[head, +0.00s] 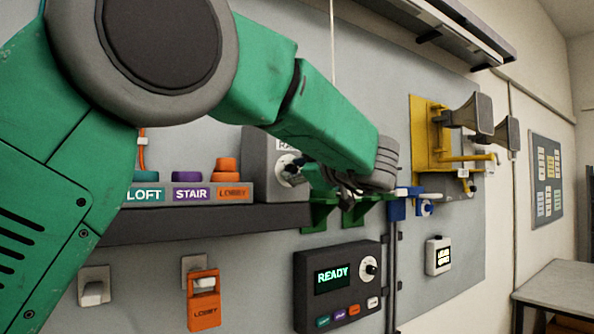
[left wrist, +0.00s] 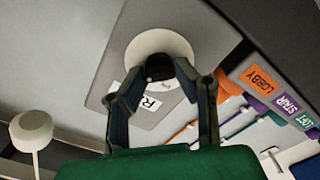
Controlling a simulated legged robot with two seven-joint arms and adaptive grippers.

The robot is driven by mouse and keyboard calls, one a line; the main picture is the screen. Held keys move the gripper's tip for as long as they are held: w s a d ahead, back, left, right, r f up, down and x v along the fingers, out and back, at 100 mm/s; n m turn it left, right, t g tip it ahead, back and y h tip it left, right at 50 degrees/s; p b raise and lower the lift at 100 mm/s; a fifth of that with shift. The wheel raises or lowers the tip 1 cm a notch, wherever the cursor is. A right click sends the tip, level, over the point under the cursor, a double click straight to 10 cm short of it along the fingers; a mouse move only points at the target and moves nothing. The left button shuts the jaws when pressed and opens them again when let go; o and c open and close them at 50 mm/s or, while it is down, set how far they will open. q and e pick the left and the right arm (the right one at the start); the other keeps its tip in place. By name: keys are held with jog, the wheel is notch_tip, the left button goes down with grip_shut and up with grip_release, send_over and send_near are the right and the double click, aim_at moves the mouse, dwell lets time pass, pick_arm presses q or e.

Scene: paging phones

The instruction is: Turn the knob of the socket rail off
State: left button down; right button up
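The socket rail's grey box (head: 259,165) stands on the dark shelf in the head view, its label partly hidden; only an "R" shows on the box (left wrist: 118,100) in the left wrist view. Its round white dial with a dark knob (head: 287,168) faces the room. In the left wrist view the black knob (left wrist: 160,67) lies between the tips of my left gripper (left wrist: 160,75), which appear to touch its sides. In the head view my left gripper (head: 318,177) reaches the dial from the right, its fingers partly hidden by my arm. My right gripper is not in view.
LOFT, STAIR and LOBBY blocks (head: 190,193) sit left of the box on the shelf (head: 200,223). Below hangs a panel (head: 330,305) reading READY, with its own knob. An orange LOBBY tag (head: 204,312) hangs left of it. Yellow bracket and horns (head: 470,115) are at right.

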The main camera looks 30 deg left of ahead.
pick_arm(q)
jog(key=shift+f+n+b, duration=0.1)
jog(key=shift+n+b, duration=0.8)
jog(key=shift+b, duration=0.2)
jog(key=shift+w+f+n+b, duration=0.1)
jog(key=shift+f+n+b, duration=0.05)
jog(key=shift+n+b, duration=2.4)
jog(key=shift+s+f+n+b, duration=0.1)
jog(key=shift+f+n+b, duration=0.05)
jog(key=shift+n+b, duration=2.4)
jog(key=shift+w+f+n+b, duration=0.1)
jog(key=shift+f+n+b, duration=0.05)
jog(key=shift+n+b, duration=2.4)
jog(key=shift+n+p, duration=0.35)
jog(key=shift+n, duration=0.1)
jog(key=c, duration=1.2)
grip_release()
jog(key=shift+w+a, duration=0.1)
jog(key=shift+w, duration=0.05)
jog(key=shift+r, duration=0.1)
